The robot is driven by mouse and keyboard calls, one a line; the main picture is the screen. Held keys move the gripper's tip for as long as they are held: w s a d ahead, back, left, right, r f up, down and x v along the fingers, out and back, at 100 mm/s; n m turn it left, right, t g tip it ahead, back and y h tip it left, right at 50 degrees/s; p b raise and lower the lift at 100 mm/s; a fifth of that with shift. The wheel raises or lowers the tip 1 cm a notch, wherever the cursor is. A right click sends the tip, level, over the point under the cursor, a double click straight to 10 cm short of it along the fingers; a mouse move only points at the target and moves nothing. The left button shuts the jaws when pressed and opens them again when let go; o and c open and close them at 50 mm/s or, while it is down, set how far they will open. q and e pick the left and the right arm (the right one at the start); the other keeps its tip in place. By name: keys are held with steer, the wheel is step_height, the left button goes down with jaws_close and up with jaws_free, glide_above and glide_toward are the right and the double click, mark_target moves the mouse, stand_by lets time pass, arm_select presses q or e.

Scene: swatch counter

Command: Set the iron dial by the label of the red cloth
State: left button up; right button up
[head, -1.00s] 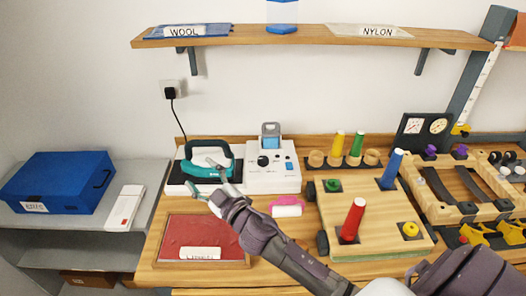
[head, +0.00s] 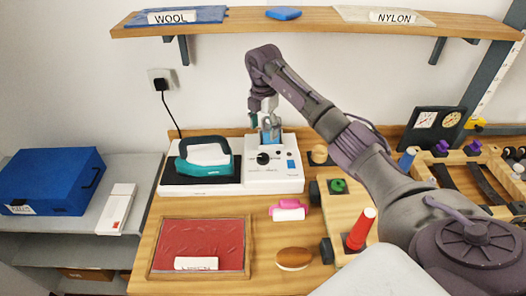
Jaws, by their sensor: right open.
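The red cloth (head: 180,238) lies flat in a wooden frame at the front left of the table. Its white label (head: 197,263) is on its lower edge, with print too small to read. The teal and white iron (head: 205,157) rests on the black pad of its white station (head: 292,180). The black dial (head: 263,158) is on the station's right part. My right gripper (head: 264,118) is open beside the clear blue tank (head: 271,130) at the back of the station, above and behind the dial. Contact with the tank cannot be told. My left gripper is out of view.
A pink-and-white roller (head: 288,210) and a brown oval piece (head: 294,258) lie right of the cloth. A wooden board with a red cone (head: 361,229) stands further right, partly behind my arm. A shelf (head: 320,31) with WOOL and NYLON swatches runs overhead.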

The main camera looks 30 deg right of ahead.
mark_target(263, 156)
step_height(263, 156, down, 10)
steer(key=shift+a+r+p, duration=0.1)
steer(key=shift+r+p, duration=0.15)
steer(key=shift+p, duration=0.8)
steer(key=shift+f, duration=0.75)
steer(key=shift+c, duration=0.3)
steer(key=c, duration=1.1)
